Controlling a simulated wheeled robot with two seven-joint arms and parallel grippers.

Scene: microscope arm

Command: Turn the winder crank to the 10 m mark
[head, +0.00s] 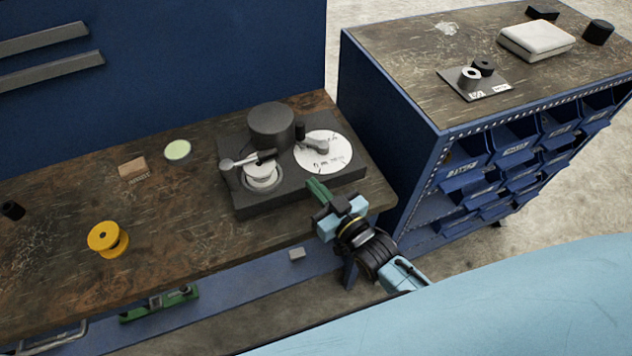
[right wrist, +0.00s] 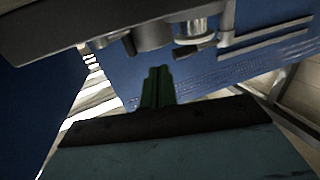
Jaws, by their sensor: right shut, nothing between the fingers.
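The winder (head: 240,196) is a dark flat base on the wooden bench, with a dark round drum (head: 271,125) at its back. A white dial (head: 323,153) with printed marks lies at its right, with a grey crank (head: 316,146) and dark upright knob (head: 300,132) over it. A silver spool part (head: 261,174) with a lever sits at the left. My right gripper (head: 316,188) is shut and empty, in front of the winder's front right edge. In the right wrist view its green fingers (right wrist: 158,86) are together, below the winder's dark base (right wrist: 110,25). The left gripper is out of view.
A yellow spool (head: 108,239), a pale green disc (head: 177,150) and a small brown block (head: 132,169) sit left on the bench (head: 190,230). A blue bin cabinet (head: 390,120) stands close on the right. A blue panel (head: 200,60) rises behind the bench.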

